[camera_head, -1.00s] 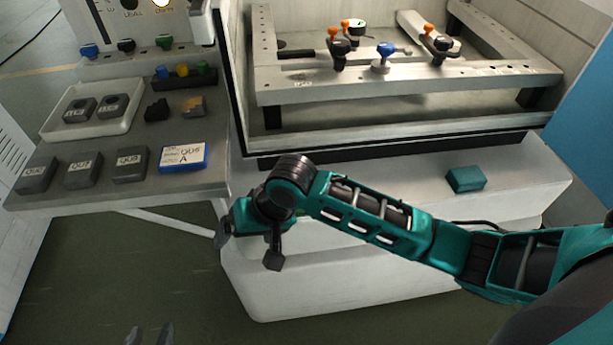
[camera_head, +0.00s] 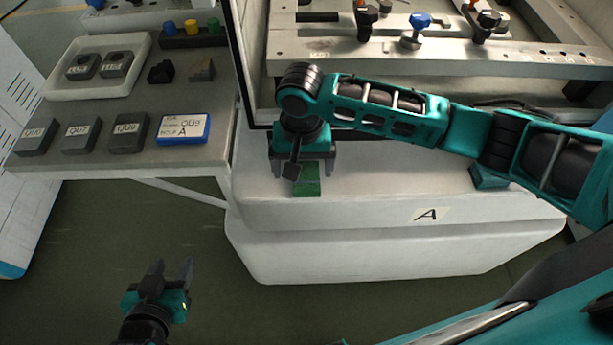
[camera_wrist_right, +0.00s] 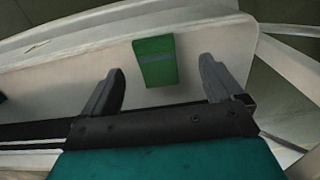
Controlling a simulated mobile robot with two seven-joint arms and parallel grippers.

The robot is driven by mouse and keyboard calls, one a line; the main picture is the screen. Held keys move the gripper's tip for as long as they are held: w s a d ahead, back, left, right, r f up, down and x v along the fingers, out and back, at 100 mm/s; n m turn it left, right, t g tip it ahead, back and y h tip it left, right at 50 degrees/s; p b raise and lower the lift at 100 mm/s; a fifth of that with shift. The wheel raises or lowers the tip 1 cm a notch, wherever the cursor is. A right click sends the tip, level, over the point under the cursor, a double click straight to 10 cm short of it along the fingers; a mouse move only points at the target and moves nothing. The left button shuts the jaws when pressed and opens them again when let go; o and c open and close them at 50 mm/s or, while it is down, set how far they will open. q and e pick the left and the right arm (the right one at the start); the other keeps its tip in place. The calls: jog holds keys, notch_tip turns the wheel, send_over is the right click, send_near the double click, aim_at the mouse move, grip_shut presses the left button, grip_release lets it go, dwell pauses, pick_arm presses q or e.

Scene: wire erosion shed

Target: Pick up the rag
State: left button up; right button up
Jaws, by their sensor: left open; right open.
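A small green folded piece with a paler stripe, which looks like the rag (camera_head: 307,180), lies on the white ledge of the machine. It also shows in the right wrist view (camera_wrist_right: 155,60). My right gripper (camera_head: 303,168) is above it, pointing down, with its fingers apart on either side in the head view. In the wrist view the open fingers (camera_wrist_right: 160,88) frame the rag's near end, and nothing is between them in grip. The rag's upper part is hidden by the gripper in the head view. My left gripper (camera_head: 172,268) is open and empty, low over the floor.
The machine's metal frame (camera_head: 440,50) with clamps stands behind. At left, a grey table (camera_head: 105,165) holds a white tray (camera_head: 130,80), dark blocks and a blue-edged box (camera_head: 183,129).

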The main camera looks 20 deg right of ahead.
aim_at(307, 183)
jog(key=f, duration=0.4)
jog(key=f+b, duration=0.1)
jog(key=f, duration=0.1)
jog(key=shift+w+d+f, duration=0.1)
jog(key=shift+d+f, duration=0.15)
jog(key=shift+d, duration=0.15)
jog(key=c, duration=1.2)
jog(key=shift+r, duration=0.1)
notch_tip(307, 183, up, 20)
jog(key=shift+f+p, duration=0.1)
jog(key=shift+p, duration=0.8)
